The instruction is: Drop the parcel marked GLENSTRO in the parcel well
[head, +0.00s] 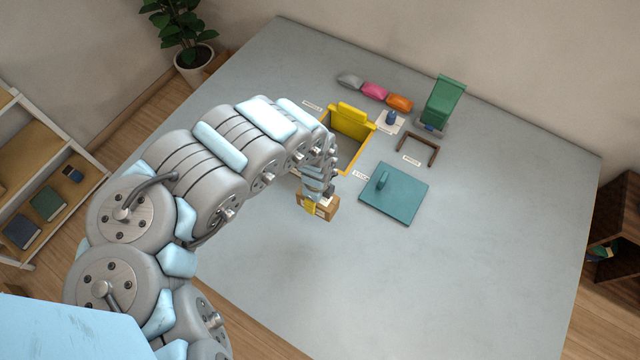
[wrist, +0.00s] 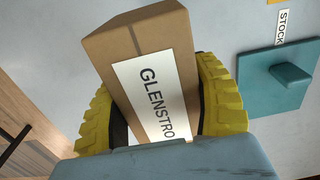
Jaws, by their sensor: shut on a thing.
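A brown cardboard parcel (wrist: 148,60) with a white label reading GLENSTRO fills the middle of the wrist view. My gripper (wrist: 160,115) is shut on it, a yellow finger on each side. In the head view the parcel (head: 325,207) hangs at the end of my arm, in front of the yellow-rimmed parcel well. My gripper (head: 309,205) partly covers it there. The parcel well (head: 356,166) is an opening in the grey table with a raised yellow flap (head: 352,119) at its back; my arm hides its left part.
A teal lid with a handle (head: 405,203), by the STOCK label, lies right of the well. Grey, pink and orange packets (head: 374,91), a green stand (head: 443,101) and a dark bracket (head: 418,145) sit behind. The table's front right (head: 450,290) is clear.

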